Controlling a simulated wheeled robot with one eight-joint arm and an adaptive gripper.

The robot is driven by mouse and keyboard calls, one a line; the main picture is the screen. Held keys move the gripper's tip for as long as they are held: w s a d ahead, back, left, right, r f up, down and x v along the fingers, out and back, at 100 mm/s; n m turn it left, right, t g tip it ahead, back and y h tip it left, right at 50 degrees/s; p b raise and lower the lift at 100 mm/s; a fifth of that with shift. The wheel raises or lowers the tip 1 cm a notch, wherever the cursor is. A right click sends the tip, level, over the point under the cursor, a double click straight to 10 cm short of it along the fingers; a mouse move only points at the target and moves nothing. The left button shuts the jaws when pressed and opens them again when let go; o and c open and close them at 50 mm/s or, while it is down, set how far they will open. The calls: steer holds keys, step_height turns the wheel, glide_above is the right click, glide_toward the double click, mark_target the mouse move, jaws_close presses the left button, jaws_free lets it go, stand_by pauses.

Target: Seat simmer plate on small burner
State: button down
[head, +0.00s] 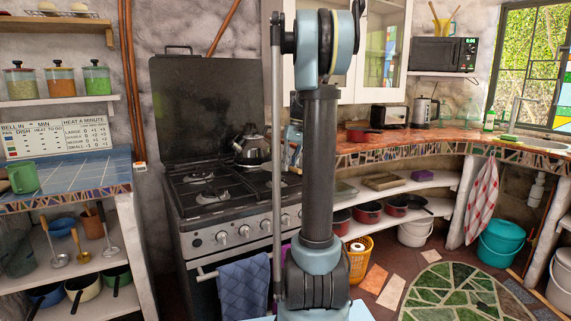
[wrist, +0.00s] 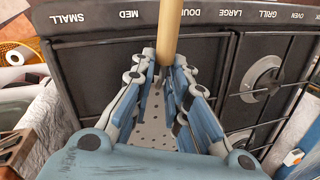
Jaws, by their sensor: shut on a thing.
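The simmer plate (wrist: 152,132) is a grey perforated plate with a wooden handle (wrist: 168,35), seen in the wrist view. My gripper (wrist: 166,72) is shut on the plate's handle, and the plate hangs between and below its fingers over the right side of the hob. I cannot tell which burner is the small one; the hob's right part is hidden. The panel lettering (wrist: 130,14) appears upside down.
A kettle (head: 251,146) stands at the back of the hob. The raised stove lid (head: 205,105) stands behind it. Black grates (wrist: 235,75) cross the hob.

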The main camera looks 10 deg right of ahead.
steer(key=shift+d+x, duration=0.2)
steer(key=shift+x, duration=0.7)
steer(key=shift+d+x, duration=0.15)
steer(key=shift+x, duration=0.7)
steer(key=shift+w+f, duration=0.1)
steer(key=shift+w, duration=0.05)
steer(key=shift+a, duration=0.5)
steer(key=shift+f, duration=0.5)
steer(key=c, duration=1.5)
jaws_free()
steer(key=shift+o, duration=0.2)
